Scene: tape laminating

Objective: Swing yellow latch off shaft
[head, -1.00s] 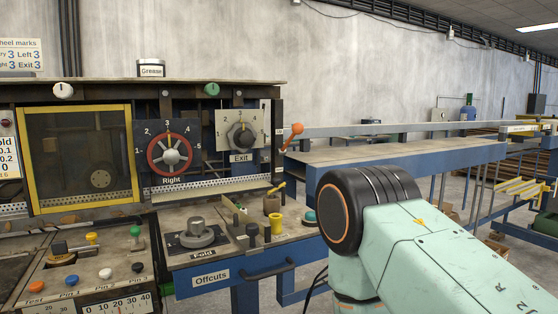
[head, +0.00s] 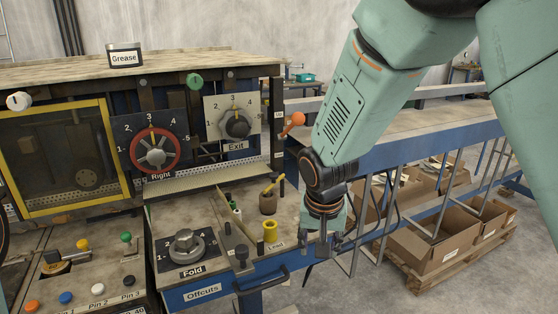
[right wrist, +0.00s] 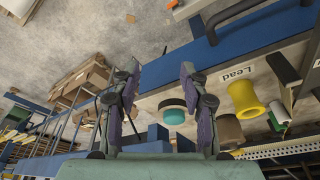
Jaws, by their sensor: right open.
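No part is plainly readable as the yellow latch or its shaft. In the head view, a yellow-knobbed part (head: 82,244) sits by a brass-coloured disc with a dark lever (head: 55,262) on the left panel. A yellow spool-shaped piece (head: 270,231) stands by the Lead label; it also shows in the right wrist view (right wrist: 246,99). A yellow handle (head: 273,184) rises from a brown pot (head: 268,202). My right gripper (head: 322,250) hangs at the bench's right end, right of these parts. Its fingers (right wrist: 160,80) are apart and empty in the right wrist view. My left gripper is out of view.
A teal round cap (right wrist: 172,110) is near my right fingers. The Fold knob (head: 187,246), Right dial (head: 156,148), Exit dial (head: 236,123) and orange knob (head: 297,119) stick out. Cardboard boxes (head: 432,248) lie on a pallet below the blue rail.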

